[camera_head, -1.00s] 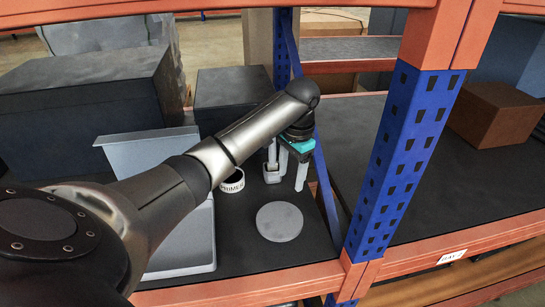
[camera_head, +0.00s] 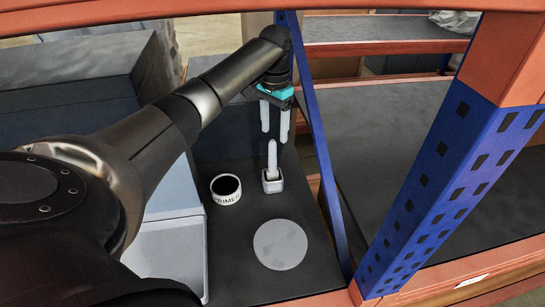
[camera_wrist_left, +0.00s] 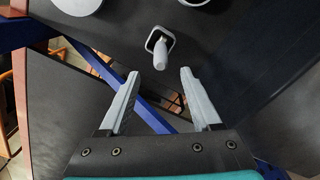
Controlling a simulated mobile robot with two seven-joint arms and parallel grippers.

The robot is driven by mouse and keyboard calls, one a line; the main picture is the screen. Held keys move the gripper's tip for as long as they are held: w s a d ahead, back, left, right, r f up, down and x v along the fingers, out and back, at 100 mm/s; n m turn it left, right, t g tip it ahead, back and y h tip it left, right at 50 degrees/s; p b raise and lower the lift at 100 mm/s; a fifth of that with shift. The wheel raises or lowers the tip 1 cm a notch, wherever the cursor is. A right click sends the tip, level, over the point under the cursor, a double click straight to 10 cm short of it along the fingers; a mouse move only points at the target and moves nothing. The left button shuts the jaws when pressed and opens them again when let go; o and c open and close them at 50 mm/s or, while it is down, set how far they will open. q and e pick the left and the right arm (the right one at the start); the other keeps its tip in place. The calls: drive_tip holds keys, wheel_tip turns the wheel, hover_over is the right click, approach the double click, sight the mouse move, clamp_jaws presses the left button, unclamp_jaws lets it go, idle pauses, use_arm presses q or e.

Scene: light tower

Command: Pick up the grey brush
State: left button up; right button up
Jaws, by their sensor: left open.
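The grey brush (camera_head: 272,158) stands upright with its lower end in a small square light-grey holder (camera_head: 272,182) on the dark shelf. The brush also shows in the left wrist view (camera_wrist_left: 161,54), beyond the fingertips, with its holder (camera_wrist_left: 160,38) around its base. My left gripper (camera_head: 275,136) is open and empty, above and behind the brush in the head view. In the left wrist view its two fingers (camera_wrist_left: 173,74) are spread apart, with the brush's end a little ahead of the gap. My right gripper is not in view.
A white pot marked PRIMER (camera_head: 226,190) stands left of the holder. A round light-grey disc (camera_head: 280,245) lies in front. A grey tray (camera_head: 170,255) is at left. Blue rack posts (camera_head: 450,165) and a slanted blue brace (camera_head: 322,150) bound the shelf on the right.

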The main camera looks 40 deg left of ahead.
sight(274, 139)
use_arm(q)
wheel_tip(274, 139, down, 4)
drive_tip(key=shift+w+a+r, duration=0.1)
drive_tip(key=f, duration=0.2)
drive_tip(key=s+f, duration=0.1)
drive_tip(key=f, duration=0.1)
drive_tip(key=shift+f+p, duration=0.3)
drive_tip(key=shift+p, duration=0.05)
drive_tip(key=shift+w+f, duration=0.1)
drive_tip(key=shift+f, duration=0.3)
clamp_jaws()
